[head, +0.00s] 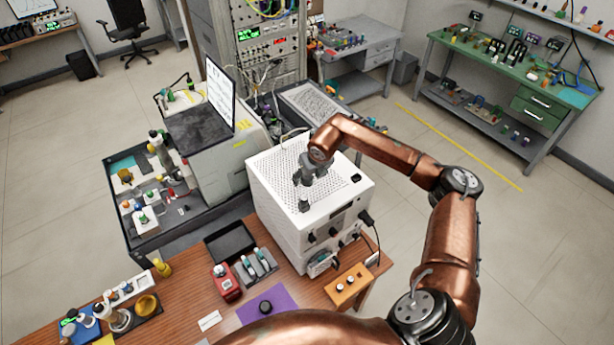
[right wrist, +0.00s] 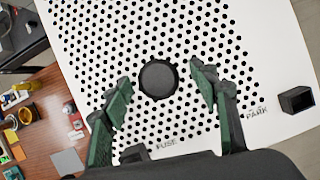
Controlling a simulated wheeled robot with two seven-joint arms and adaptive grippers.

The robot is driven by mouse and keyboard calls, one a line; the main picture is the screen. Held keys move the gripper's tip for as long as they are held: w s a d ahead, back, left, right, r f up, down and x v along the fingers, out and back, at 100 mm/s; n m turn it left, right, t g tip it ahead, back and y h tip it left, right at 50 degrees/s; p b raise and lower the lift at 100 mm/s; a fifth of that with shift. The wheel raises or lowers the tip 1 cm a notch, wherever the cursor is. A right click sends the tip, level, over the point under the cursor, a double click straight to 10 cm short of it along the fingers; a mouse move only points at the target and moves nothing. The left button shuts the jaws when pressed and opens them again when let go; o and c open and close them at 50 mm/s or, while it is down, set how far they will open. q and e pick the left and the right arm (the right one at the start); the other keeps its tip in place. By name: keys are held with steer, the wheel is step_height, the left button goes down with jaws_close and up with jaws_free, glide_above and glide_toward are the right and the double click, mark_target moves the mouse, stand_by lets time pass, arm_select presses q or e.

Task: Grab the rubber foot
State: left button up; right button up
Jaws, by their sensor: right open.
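In the right wrist view, a dark round disc, which looks like the rubber foot (right wrist: 157,80), rests on the white perforated top (right wrist: 85,52) of a box-shaped instrument. My right gripper (right wrist: 161,76) is open, with one green-padded finger on either side of the disc and visible gaps between. The height of the fingertips above the top is hard to tell. In the head view, my right gripper (head: 304,185) points down over the white instrument (head: 275,165), and the disc cannot be made out there. My left gripper is not in view.
A small black box (right wrist: 296,100) sits by the "PARK" label, and a small dark part (right wrist: 135,153) by "FUSE". The wooden table (head: 185,305) in front holds a red device (head: 226,283), an orange block (head: 348,286) and a purple mat (head: 283,299) with a black disc (head: 265,307).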

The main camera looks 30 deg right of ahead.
steer(key=shift+f, duration=0.1)
steer(key=c, duration=0.8)
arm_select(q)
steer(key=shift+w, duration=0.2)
arm_select(e)
steer(key=c, duration=0.5)
